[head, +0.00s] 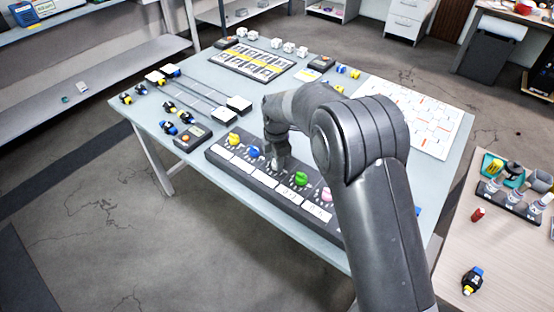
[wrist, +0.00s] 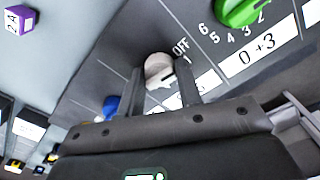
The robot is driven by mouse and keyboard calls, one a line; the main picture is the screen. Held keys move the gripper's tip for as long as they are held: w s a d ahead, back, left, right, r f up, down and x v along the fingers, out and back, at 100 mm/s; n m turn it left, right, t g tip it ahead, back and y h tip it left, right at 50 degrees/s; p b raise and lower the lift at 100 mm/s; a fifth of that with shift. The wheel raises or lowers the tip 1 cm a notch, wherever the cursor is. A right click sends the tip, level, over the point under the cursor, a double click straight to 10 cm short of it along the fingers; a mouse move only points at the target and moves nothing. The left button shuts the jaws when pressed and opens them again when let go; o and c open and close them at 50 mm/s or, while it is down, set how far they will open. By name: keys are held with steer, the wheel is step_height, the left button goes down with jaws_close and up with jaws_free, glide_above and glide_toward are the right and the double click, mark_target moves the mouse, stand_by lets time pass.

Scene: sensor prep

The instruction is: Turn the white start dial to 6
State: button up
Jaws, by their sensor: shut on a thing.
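The white dial (wrist: 159,69) sits on the dark control panel (wrist: 105,67) in the wrist view, with "OFF" and "1" printed to its right. Any further numbers around it are hidden by my gripper. My gripper (wrist: 161,76) is shut on the white dial, one finger on each side of it. In the head view my gripper (head: 281,160) is down at the panel (head: 214,149), between the blue dial (head: 253,152) and the green dial (head: 301,178), and mostly hides the white dial. I cannot tell exactly which mark the dial points at.
The green dial (wrist: 240,11) and blue dial (wrist: 110,106) stand close on either side. A yellow dial (head: 234,139) is at the panel's left end and a pink one (head: 326,194) toward the right. A purple block (wrist: 20,19) lies beyond the panel.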

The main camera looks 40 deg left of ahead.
steer(key=m, duration=0.8)
steer(key=shift+m, duration=0.4)
steer(key=m, duration=0.4)
steer(key=shift+r+m, duration=0.1)
steer(key=shift+m, duration=0.2)
steer(key=m, duration=0.3)
steer(key=shift+m, duration=0.3)
steer(key=m, duration=0.3)
steer(key=shift+m, duration=0.3)
steer(key=m, duration=0.4)
steer(key=shift+m, duration=0.3)
steer(key=m, duration=0.4)
steer(key=shift+m, duration=2.1)
